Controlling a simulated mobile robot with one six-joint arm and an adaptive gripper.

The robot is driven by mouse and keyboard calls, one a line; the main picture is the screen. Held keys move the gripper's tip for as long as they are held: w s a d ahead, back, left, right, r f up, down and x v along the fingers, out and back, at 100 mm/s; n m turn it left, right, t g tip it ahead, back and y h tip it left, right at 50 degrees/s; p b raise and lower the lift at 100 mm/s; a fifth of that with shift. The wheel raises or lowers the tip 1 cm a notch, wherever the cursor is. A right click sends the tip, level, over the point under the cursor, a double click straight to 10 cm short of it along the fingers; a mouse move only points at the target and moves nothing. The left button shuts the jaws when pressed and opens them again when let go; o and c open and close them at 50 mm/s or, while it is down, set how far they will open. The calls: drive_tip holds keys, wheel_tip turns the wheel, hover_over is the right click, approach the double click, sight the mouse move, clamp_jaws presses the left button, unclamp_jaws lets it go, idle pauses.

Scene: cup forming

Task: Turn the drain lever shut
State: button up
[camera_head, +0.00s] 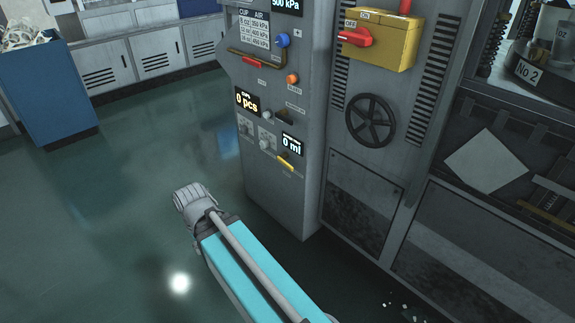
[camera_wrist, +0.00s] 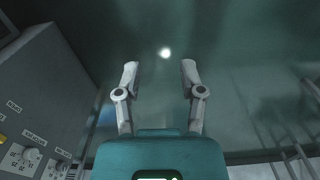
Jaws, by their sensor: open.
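In the head view a small yellow lever (camera_head: 286,161) sits low on the front of the grey control column, just below a display reading 0 ml. It slants down to the right; its label is too small to read, so I cannot be sure it is the drain lever. My gripper (camera_wrist: 159,76) shows in the wrist view with its two fingers apart and nothing between them. Green floor lies beyond the fingers.
The control column (camera_head: 274,200) also carries knobs, a blue button (camera_head: 282,40) and an orange button (camera_head: 292,79). Its panel face with knobs (camera_wrist: 22,157) is left of my gripper in the wrist view. A black handwheel (camera_head: 370,120) and yellow switch box (camera_head: 385,45) stand right.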

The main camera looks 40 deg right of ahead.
drive_tip(key=w+d+f+n+t+y+b, duration=0.1)
drive_tip(key=w+d+t+y+b, duration=0.2)
drive_tip(key=d, duration=0.7)
drive_tip(key=w+d+t+y+b, duration=0.1)
drive_tip(key=w+d+t+b, duration=0.3)
drive_tip(key=d, duration=0.7)
drive_tip(key=s+d+r+t+h+b, duration=0.1)
drive_tip(key=d+t, duration=0.2)
drive_tip(key=d, duration=0.9)
drive_tip(key=s+d+r+t+h+b, duration=0.1)
drive_tip(key=s+d+r+t+h, duration=0.1)
drive_tip(key=d, duration=0.9)
drive_tip(key=shift+d+r+t, duration=0.2)
drive_tip(key=shift+d+t, duration=0.15)
drive_tip(key=shift+t, duration=0.45)
drive_tip(key=shift+w+f, duration=0.1)
drive_tip(key=shift+w, duration=0.05)
